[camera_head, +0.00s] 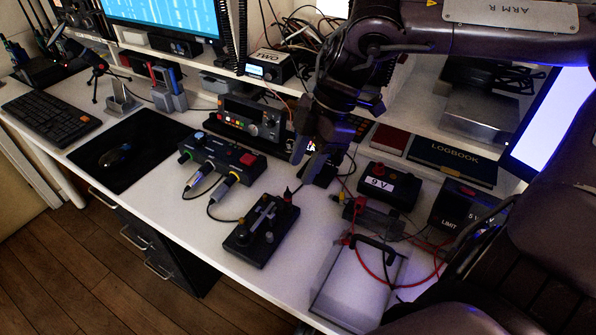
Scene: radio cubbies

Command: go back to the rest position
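My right arm, marked "ARM R" (525,13), comes in from the upper right and bends down over the desk. My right gripper (309,158) points down above the middle of the desk. Its fingers look parted, with a small gap between them and nothing seen held. Behind it is a radio with an orange knob and coloured buttons (240,118). A black telegraph key (262,230) stands on the desk in front of it, to the lower left. My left gripper is not in view.
A control box with a red button (222,157) and cables is left of the gripper. A box labelled A6 (386,185), a logbook (452,158) and red and black wires are on the right. A shelf (410,85) runs behind. White desk (215,240) is bare near the front edge.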

